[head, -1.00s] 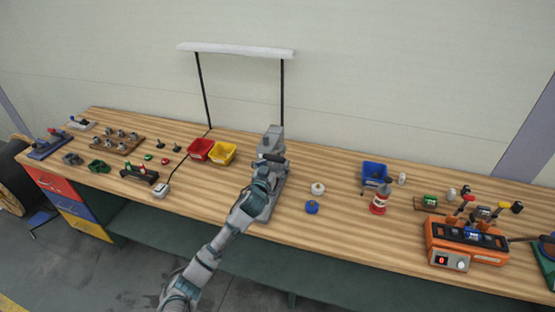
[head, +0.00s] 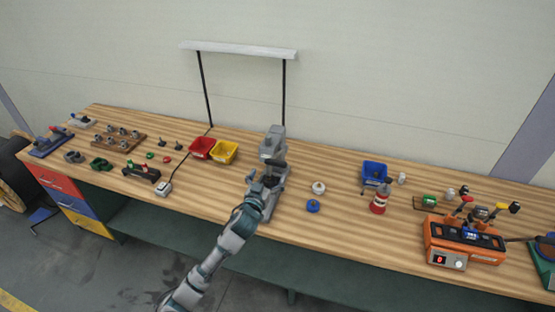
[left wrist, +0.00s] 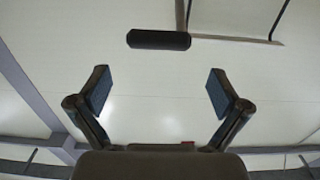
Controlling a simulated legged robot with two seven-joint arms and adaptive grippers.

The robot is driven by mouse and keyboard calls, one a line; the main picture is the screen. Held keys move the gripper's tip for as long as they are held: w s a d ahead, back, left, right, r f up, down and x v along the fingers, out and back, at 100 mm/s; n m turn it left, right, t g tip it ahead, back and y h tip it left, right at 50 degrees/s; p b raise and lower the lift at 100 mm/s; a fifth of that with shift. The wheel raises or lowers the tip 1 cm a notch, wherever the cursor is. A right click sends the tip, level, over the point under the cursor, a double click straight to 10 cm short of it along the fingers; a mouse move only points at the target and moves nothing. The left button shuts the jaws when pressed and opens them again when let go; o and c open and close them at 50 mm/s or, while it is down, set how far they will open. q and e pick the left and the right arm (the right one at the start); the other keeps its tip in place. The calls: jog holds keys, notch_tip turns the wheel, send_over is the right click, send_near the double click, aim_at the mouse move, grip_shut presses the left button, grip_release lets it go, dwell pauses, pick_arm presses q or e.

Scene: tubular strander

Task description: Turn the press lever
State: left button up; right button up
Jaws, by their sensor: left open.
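The grey press (head: 275,150) stands upright on the wooden bench near the middle of the head view. My left gripper (head: 258,181) is at the near left side of the press, in front of its lower part. In the left wrist view its two fingers (left wrist: 158,92) are spread wide with nothing between them. A black cylindrical handle (left wrist: 158,40) on a thin rod, which looks like the press lever, lies beyond the fingertips in that view, apart from them. In the head view my gripper and arm partly cover the press. My right gripper is not in view.
Red (head: 201,147) and yellow (head: 224,152) bins sit left of the press. A white round part (head: 318,188) and a blue one (head: 313,206) lie to its right. A red bottle (head: 380,199) and an orange device (head: 463,243) stand farther right. A lamp (head: 240,49) is above.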

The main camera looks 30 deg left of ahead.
pick_arm(q)
jog(key=p+v, duration=0.2)
jog(key=v, duration=0.9)
jog(key=shift+s+r, duration=0.2)
jog(key=shift+s, duration=0.05)
dwell(0.3)
dwell(0.3)
notch_tip(320, 180, up, 10)
dwell(0.5)
jog(key=shift+w+f, duration=0.1)
jog(key=shift+c, duration=0.3)
